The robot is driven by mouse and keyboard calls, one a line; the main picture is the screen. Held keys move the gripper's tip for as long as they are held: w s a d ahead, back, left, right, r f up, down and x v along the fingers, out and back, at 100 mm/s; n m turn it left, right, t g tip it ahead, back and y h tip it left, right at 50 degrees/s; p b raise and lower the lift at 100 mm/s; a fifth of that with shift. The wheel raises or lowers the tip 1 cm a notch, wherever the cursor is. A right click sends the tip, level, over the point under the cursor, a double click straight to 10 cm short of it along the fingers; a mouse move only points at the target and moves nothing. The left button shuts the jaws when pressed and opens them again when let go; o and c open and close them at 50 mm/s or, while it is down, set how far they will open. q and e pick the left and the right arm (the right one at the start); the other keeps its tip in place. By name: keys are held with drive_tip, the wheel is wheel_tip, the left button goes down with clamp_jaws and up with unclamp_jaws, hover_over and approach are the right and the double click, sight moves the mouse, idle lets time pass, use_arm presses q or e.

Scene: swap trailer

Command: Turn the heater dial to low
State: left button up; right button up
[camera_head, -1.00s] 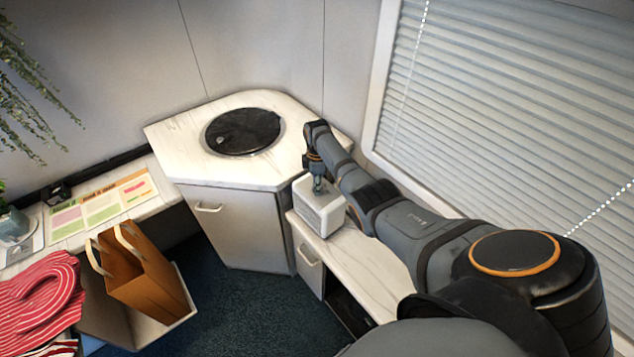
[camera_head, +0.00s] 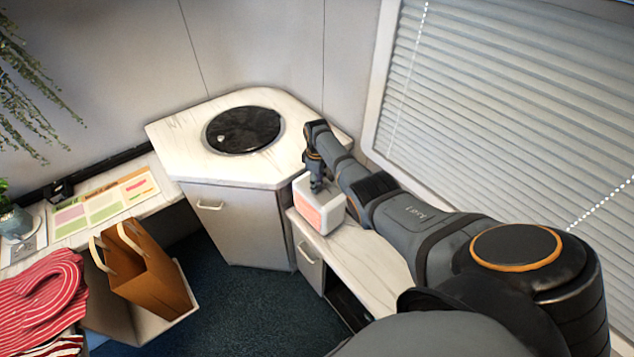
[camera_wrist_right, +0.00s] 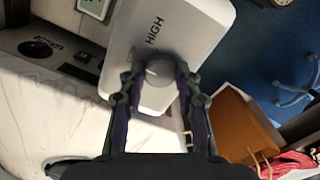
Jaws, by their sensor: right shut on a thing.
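The heater (camera_head: 335,211) is a small white box on a low marbled shelf, below and right of the corner counter. Its front panel (camera_head: 311,213) glows pink-orange. My right gripper (camera_head: 317,186) points down onto its top and is shut on the dial. In the right wrist view the round grey dial (camera_wrist_right: 160,72) sits between the two fingers, and the heater top (camera_wrist_right: 195,35) shows the word HIGH (camera_wrist_right: 154,30) just beyond it. A low mark and the dial's pointer cannot be made out. My left gripper is not in view.
A corner counter (camera_head: 185,152) with a round black plate (camera_head: 243,130) stands behind the heater. A window with blinds (camera_head: 500,110) is close to my right arm. A brown paper bag (camera_head: 150,275) and red striped cloth (camera_head: 40,295) lie at left. Blue carpet (camera_head: 245,300) is open between.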

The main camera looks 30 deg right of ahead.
idle(0.3)
drive_tip(key=o, duration=1.1)
drive_tip(key=shift+o, duration=0.2)
drive_tip(key=shift+r, duration=0.1)
wheel_tip(320, 180, up, 12)
